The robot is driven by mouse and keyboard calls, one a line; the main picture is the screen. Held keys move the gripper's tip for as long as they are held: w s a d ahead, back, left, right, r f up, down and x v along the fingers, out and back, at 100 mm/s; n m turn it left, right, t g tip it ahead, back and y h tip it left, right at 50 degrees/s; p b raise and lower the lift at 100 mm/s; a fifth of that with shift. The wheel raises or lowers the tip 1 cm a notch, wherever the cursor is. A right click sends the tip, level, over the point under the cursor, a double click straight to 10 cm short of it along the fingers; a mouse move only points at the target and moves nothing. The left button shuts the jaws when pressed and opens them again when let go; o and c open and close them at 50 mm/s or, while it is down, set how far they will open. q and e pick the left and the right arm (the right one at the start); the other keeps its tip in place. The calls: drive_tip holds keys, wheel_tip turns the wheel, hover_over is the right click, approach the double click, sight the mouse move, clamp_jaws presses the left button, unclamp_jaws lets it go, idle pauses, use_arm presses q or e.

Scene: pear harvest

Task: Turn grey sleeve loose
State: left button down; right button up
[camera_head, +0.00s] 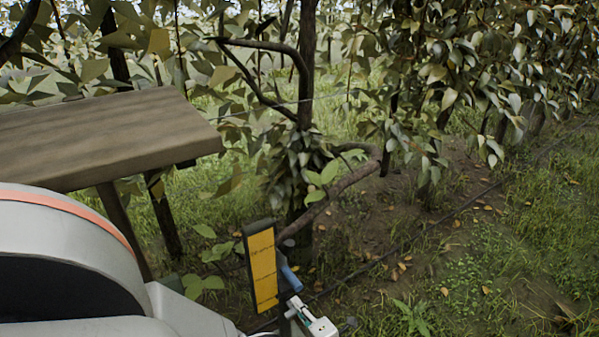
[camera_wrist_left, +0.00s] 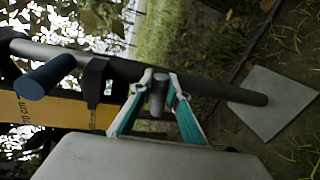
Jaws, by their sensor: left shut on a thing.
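In the left wrist view my left gripper (camera_wrist_left: 157,97) has its teal-lined fingers closed on a small grey cylinder (camera_wrist_left: 157,88), which looks like the grey sleeve. It sits against a dark grey post (camera_wrist_left: 215,87). A black collar (camera_wrist_left: 95,80) is around the post beside the gripper, and a blue handle (camera_wrist_left: 46,76) sticks out further along. In the head view my left gripper (camera_head: 318,322) is at the bottom, just below the blue handle (camera_head: 291,278). The sleeve is hard to make out there. My right gripper is not in view.
A yellow board (camera_head: 262,268) with markings stands by the post, close to the gripper. The post ends at a flat grey plate (camera_wrist_left: 265,103) on the ground. A wooden tabletop (camera_head: 105,135) is at left. A trunk (camera_head: 305,80) and branch stand behind; grass at right is open.

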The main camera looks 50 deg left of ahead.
use_arm(q)
drive_tip(key=shift+s+a+f+m, duration=0.2)
drive_tip(key=shift+s+f+m, duration=0.3)
drive_tip(key=shift+m, duration=0.1)
idle(3.5)
drive_tip(key=c, duration=1.9)
unclamp_jaws()
drive_tip(key=shift+r, duration=0.1)
drive_tip(key=shift+w+r, duration=0.15)
drive_tip(key=shift+w, duration=0.05)
drive_tip(key=shift+w+d+r, duration=0.1)
drive_tip(key=shift+d, duration=0.25)
drive_tip(key=v, duration=1.1)
drive_tip(key=shift+d, duration=0.15)
drive_tip(key=shift+c, duration=0.3)
